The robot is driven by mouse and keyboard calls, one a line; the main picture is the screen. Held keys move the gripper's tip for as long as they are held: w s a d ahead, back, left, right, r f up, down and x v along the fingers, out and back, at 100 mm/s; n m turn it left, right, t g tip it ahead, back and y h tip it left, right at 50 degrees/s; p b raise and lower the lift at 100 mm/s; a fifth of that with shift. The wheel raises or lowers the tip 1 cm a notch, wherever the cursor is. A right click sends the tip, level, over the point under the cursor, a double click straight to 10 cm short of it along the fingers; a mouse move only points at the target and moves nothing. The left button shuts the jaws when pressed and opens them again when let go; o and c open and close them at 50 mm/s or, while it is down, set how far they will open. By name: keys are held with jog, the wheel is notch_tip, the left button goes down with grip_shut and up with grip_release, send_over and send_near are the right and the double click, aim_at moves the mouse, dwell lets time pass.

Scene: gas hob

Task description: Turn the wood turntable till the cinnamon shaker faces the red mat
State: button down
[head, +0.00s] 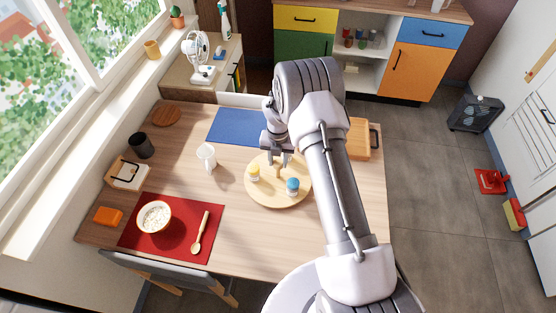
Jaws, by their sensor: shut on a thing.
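The round wood turntable (271,197) lies on the table, right of its middle. A yellow-topped shaker (253,173) stands on its left part and a blue-topped shaker (292,187) on its front right part. I cannot read which one holds cinnamon. My gripper (279,160) points down over the back half of the turntable, shut on the turntable's upright post (279,171). My arm covers the turntable's back right edge. The red mat (182,245) lies at the table's front left, left of and nearer than the turntable.
A white mug (206,157) stands left of the turntable. A blue mat (235,127) lies behind. A bowl (154,217) and wooden spoon (200,233) are on the red mat.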

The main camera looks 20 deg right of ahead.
jog(key=shift+n, duration=0.4)
dwell(0.4)
jog(key=c, duration=1)
grip_release()
jog(key=shift+r, duration=0.1)
notch_tip(320, 180, up, 17)
jog(key=p, duration=1.7)
jog(key=shift+r, duration=0.15)
